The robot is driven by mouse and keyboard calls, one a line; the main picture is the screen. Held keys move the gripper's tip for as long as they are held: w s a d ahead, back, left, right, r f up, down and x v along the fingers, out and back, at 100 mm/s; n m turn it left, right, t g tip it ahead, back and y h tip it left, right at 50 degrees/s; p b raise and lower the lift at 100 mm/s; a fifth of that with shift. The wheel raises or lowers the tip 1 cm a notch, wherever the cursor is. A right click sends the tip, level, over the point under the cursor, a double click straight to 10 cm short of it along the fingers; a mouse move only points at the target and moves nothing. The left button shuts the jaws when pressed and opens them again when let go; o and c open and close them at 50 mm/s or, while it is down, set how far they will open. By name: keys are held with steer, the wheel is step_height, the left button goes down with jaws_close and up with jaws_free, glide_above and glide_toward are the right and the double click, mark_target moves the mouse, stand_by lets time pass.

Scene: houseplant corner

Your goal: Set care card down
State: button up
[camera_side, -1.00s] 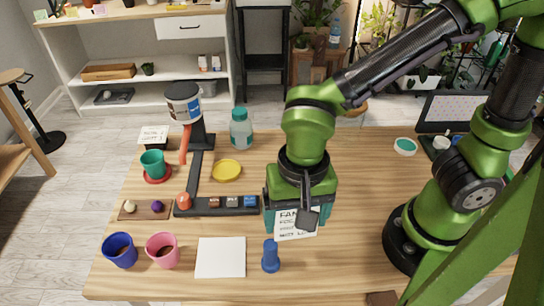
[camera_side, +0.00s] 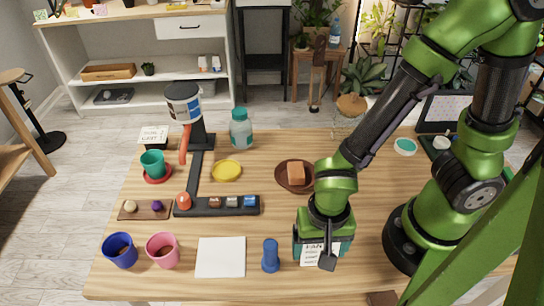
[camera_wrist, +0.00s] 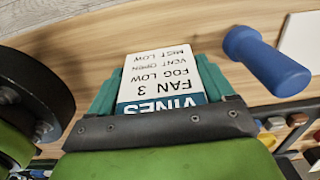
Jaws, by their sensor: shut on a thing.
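The care card (camera_side: 309,255) is white with black lettering, and the wrist view shows the card (camera_wrist: 165,75) with a blue band reading VINES. My gripper (camera_side: 323,245) is shut on it; in the wrist view, the teal fingers of my gripper (camera_wrist: 165,88) sit at the card's two sides. The gripper is at the front of the table, right of the blue peg (camera_side: 270,257), which also shows beside the card in the wrist view (camera_wrist: 265,62). Whether the card touches the table cannot be told.
A white square sheet (camera_side: 220,257) lies left of the peg. A blue cup (camera_side: 119,250) and a pink cup (camera_side: 163,250) stand farther left. A brown saucer (camera_side: 283,185) with an orange-brown block (camera_side: 296,173) lies behind the gripper. Bare wood lies between saucer and peg.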

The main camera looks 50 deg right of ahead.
steer(key=o, duration=0.9)
steer(key=shift+f, duration=0.1)
steer(key=shift+c, duration=0.2)
step_height(320, 180, up, 12)
steer(key=shift+r, duration=0.1)
steer(key=w+d+r+n+t+y, duration=0.2)
steer(key=w+d+r+n+t, duration=0.3)
steer(key=d+r, duration=0.6)
steer(key=w+d+t, duration=0.2)
steer(key=w, duration=0.1)
steer(key=shift+d, duration=0.4)
